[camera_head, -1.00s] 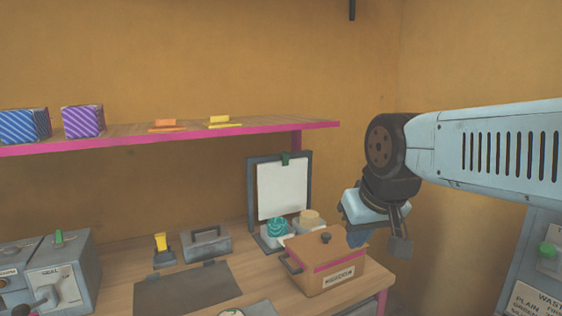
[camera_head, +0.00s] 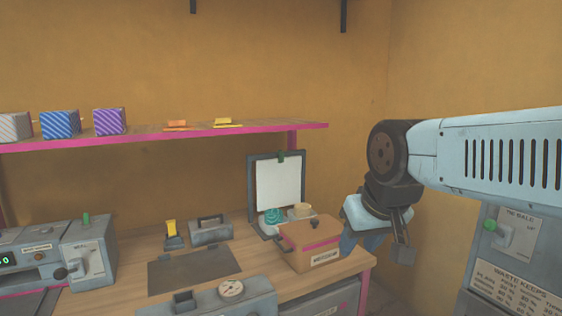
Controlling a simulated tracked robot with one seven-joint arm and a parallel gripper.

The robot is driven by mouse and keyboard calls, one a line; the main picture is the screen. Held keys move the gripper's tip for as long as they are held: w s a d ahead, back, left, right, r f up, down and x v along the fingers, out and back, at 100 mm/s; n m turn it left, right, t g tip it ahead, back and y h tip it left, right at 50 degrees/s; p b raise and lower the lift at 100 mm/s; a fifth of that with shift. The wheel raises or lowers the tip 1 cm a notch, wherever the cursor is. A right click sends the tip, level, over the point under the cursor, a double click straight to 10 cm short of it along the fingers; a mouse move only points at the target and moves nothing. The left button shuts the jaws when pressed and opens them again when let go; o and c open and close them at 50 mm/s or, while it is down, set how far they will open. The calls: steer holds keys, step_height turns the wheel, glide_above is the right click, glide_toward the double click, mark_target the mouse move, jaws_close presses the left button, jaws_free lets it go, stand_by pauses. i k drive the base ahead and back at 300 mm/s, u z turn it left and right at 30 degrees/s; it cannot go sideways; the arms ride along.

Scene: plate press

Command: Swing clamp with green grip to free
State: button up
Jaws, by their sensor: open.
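A small upright green grip (camera_head: 86,218) stands on top of the grey machine (camera_head: 92,255) at the left. I cannot tell whether it is the clamp's grip or how the clamp is set. A second green knob (camera_head: 490,226) sits on the grey panel at the right edge. My gripper (camera_head: 384,246) hangs at the right of the picture, pointing down, open and empty, seen beside and behind the brown box's right end. It is far from the grip on the left machine.
The wooden table (camera_head: 130,293) holds a dark mat (camera_head: 195,268), a yellow-handled tool (camera_head: 171,231), a grey handled block (camera_head: 210,230), a brown lidded box (camera_head: 310,248) and a device with a dial (camera_head: 231,289). A pink-edged shelf (camera_head: 200,135) with striped boxes hangs above. A clipboard (camera_head: 277,187) stands behind.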

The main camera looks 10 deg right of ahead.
mark_target(280, 156)
steer(key=z, duration=0.5)
steer(key=i, duration=1.05)
steer(key=u, duration=0.6)
